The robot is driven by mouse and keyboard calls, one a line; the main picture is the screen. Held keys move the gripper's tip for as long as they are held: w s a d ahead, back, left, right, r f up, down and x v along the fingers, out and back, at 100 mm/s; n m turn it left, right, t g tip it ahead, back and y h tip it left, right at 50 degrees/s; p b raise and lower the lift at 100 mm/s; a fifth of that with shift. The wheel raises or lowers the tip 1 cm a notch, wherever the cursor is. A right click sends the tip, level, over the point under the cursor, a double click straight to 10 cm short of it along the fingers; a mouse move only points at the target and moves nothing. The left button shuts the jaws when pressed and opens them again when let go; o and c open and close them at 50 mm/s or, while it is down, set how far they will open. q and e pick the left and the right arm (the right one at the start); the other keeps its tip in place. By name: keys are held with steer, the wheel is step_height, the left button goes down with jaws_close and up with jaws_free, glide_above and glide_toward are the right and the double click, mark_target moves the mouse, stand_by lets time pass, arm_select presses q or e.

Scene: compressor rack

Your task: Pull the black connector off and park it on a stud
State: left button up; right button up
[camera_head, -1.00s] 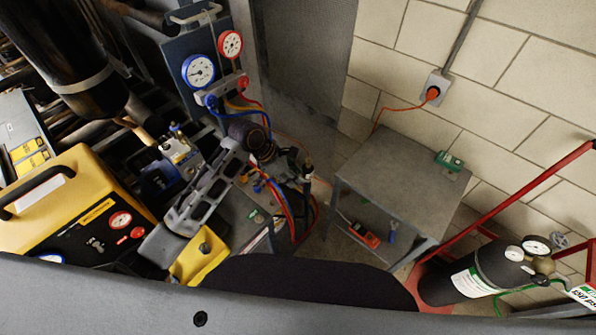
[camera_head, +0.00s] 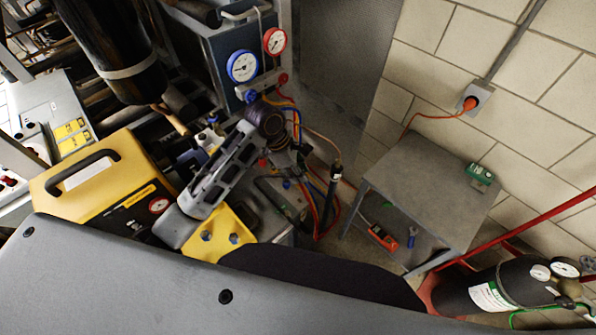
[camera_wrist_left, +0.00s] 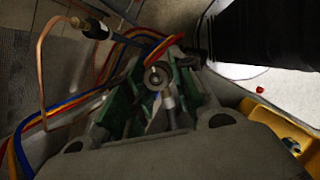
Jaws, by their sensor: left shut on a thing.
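My left gripper (camera_head: 288,160) is low among coloured hoses, beside the gauge unit. In the left wrist view its fingers (camera_wrist_left: 158,88) are closed around a small fitting (camera_wrist_left: 157,76) with a round, greyish metal end. I cannot tell whether this is the black connector. A black cylindrical piece (camera_head: 336,173) with a thin copper-coloured line stands to the right of the gripper, apart from it; it also shows in the left wrist view (camera_wrist_left: 95,28). A yellow bracket (camera_head: 222,222) carries two stud-like bolts (camera_head: 206,236). My right gripper is not in view.
Red, yellow and blue hoses (camera_wrist_left: 60,110) run close by the fingers. The gauge unit (camera_head: 225,30) stands behind, and a yellow machine (camera_head: 115,165) stands at left. A grey side table (camera_head: 420,190) and a gas cylinder (camera_head: 490,290) are at right.

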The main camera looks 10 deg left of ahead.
arm_select(q)
steer(key=shift+f, duration=6.15)
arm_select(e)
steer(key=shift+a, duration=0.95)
arm_select(q)
steer(key=shift+r, duration=0.1)
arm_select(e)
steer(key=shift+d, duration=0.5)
